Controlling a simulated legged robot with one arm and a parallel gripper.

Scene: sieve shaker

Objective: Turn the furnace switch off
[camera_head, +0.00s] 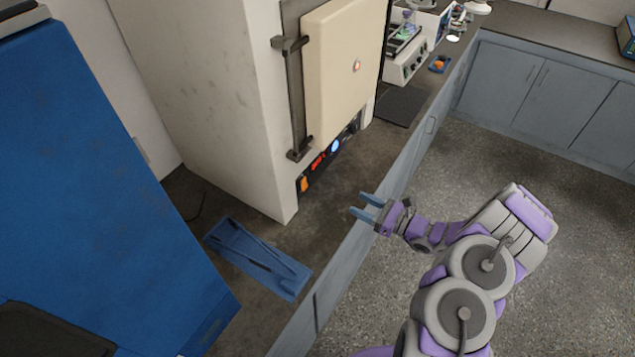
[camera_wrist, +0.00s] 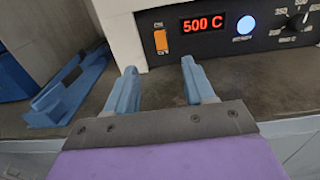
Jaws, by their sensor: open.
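The furnace (camera_head: 235,90) is a large off-white box with a cream door, standing on the dark counter. Its black control panel (camera_head: 328,158) runs along the bottom front. In the wrist view the orange furnace switch (camera_wrist: 161,41) is at the panel's left end, beside a red display (camera_wrist: 203,23) reading 500 C. My gripper (camera_head: 364,206) is open and empty, with blue fingers pointing toward the furnace. In the wrist view my gripper (camera_wrist: 158,80) is in front of the panel, apart from it, with the switch showing above and between the fingertips.
A blue tray-like holder (camera_head: 284,279) lies on the counter left of my gripper. A large blue machine (camera_head: 90,170) stands at the left. A round light-blue button (camera_wrist: 246,25) and a black dial (camera_wrist: 298,21) are further right on the panel. The counter before the panel is clear.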

